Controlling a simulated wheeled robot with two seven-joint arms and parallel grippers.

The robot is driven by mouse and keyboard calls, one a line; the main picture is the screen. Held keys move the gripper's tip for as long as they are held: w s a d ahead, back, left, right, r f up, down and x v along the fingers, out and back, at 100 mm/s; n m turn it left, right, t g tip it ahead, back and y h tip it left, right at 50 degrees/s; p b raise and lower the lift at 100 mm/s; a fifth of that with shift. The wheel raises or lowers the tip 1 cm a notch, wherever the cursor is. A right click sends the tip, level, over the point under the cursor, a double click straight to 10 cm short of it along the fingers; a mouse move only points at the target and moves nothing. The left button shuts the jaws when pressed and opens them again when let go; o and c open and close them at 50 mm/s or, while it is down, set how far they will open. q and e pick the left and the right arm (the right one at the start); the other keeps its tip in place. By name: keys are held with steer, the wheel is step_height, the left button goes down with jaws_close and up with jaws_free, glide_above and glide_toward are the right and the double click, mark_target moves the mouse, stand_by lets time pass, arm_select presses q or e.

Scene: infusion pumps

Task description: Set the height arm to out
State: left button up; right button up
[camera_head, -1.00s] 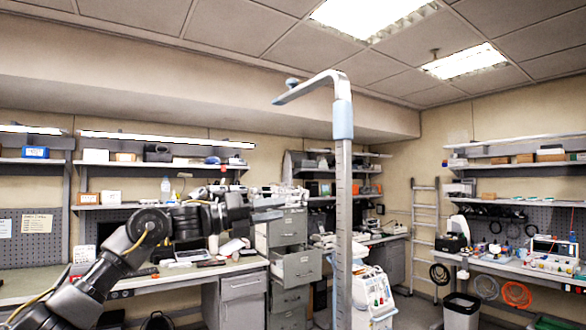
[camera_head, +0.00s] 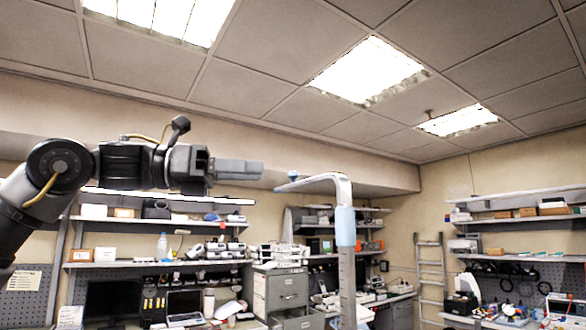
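The height arm (camera_head: 315,181) is the pale bent bar at the top of an upright grey column (camera_head: 348,275). It reaches left from the column and has a small blue knob (camera_head: 293,174) at its free end. A light blue sleeve (camera_head: 345,226) wraps the column just below the bend. My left gripper (camera_head: 258,170) comes in level from the left, at about the knob's height in the picture, with its tips a little left of the knob. The fingers look close together from the side, and any gap between them is hidden. My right gripper is out of view.
Wall shelves with boxes (camera_head: 94,211) and a grey filing cabinet (camera_head: 282,292) stand behind. A ladder (camera_head: 430,270) leans at the back right, beside a cluttered workbench. Open air surrounds the top of the column.

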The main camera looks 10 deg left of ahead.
mark_target(293, 172)
arm_select(q)
steer(key=p+x, duration=0.2)
steer(key=x, duration=0.6)
jaws_close()
